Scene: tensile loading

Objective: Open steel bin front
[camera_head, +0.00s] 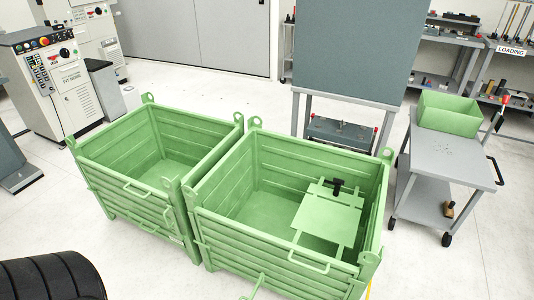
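Two green steel bins stand side by side on the floor, the left bin (137,203) and the right bin (205,229). Both have ribbed walls, corner lugs and bar handles, and their tops are open. The left bin looks empty. In the right bin a flat green plate (325,222) with a black fitting (337,186) shows near the right side; I cannot tell if it lies inside or belongs to a wall. The near front walls are up. A green bar (256,286) sticks out low at the right bin's front. Neither of my grippers is in view.
A grey cart (436,165) with a green box (449,114) stands at the right. A bench with a grey panel (350,50) is behind the right bin. Machine consoles (62,90) stand at the left. A black ribbed shape fills the bottom left corner. Floor is clear at lower right.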

